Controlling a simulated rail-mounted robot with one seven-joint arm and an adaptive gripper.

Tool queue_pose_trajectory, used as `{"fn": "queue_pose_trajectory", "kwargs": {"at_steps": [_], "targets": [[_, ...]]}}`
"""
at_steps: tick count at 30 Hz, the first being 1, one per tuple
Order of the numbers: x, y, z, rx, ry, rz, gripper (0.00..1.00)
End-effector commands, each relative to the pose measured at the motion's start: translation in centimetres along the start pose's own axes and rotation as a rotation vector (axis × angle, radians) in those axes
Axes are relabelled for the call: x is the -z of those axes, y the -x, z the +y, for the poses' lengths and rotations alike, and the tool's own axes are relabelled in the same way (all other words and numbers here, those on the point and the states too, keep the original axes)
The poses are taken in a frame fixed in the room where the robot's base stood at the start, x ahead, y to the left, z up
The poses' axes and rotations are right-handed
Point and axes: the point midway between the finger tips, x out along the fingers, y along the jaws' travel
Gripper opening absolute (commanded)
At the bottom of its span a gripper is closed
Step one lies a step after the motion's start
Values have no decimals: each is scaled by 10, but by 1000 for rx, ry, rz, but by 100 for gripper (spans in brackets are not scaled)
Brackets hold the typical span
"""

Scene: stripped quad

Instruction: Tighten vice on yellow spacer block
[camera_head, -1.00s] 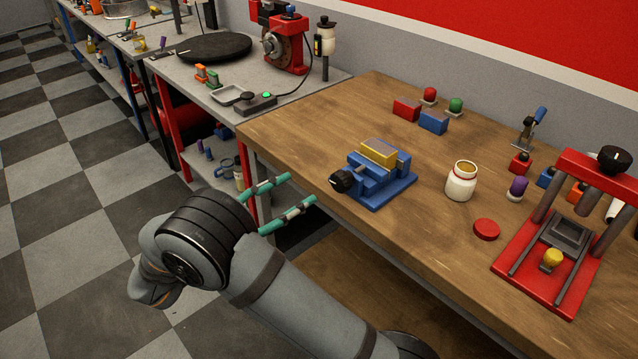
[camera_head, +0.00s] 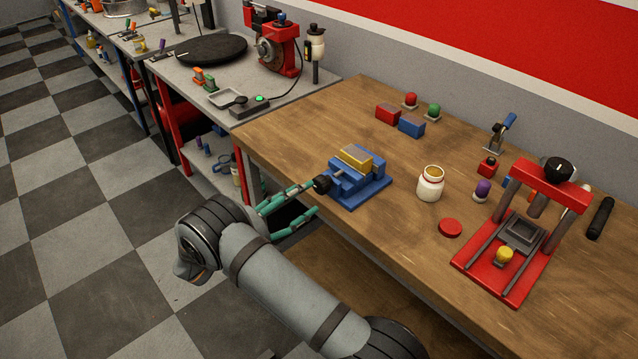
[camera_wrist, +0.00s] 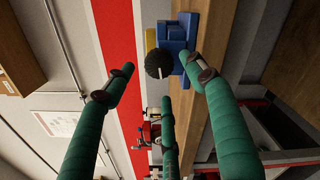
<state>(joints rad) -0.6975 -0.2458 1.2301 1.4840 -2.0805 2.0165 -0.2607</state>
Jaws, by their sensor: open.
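The blue vice (camera_head: 360,187) stands on the wooden bench near its front edge. The yellow spacer block (camera_head: 356,156) sits in the top of the vice, between its jaws. The black knob (camera_head: 321,184) sticks out at the vice's left side. In the wrist view the knob (camera_wrist: 159,64) lies ahead between the finger ends, with the blue vice (camera_wrist: 178,36) and a sliver of the yellow block (camera_wrist: 150,40) behind it. My gripper (camera_head: 310,198) has green fingers, is open and empty, and reaches toward the knob from the left. Whether a finger touches the knob is unclear.
A white jar (camera_head: 430,184), a red lid (camera_head: 450,228) and a red press (camera_head: 500,258) stand to the right. Red (camera_head: 388,114) and blue (camera_head: 411,126) blocks lie behind the vice. The bench's front edge (camera_head: 385,262) runs close to my arm.

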Motion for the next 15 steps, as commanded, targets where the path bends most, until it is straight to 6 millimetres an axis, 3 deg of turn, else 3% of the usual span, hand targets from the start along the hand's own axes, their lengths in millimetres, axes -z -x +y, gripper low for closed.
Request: {"fn": "queue_pose_trajectory", "kwargs": {"at_steps": [6, 15], "targets": [[-2, -40, 0, 2, 0, -2, 55], [0, -62, 0, 1, -2, 0, 55]]}}
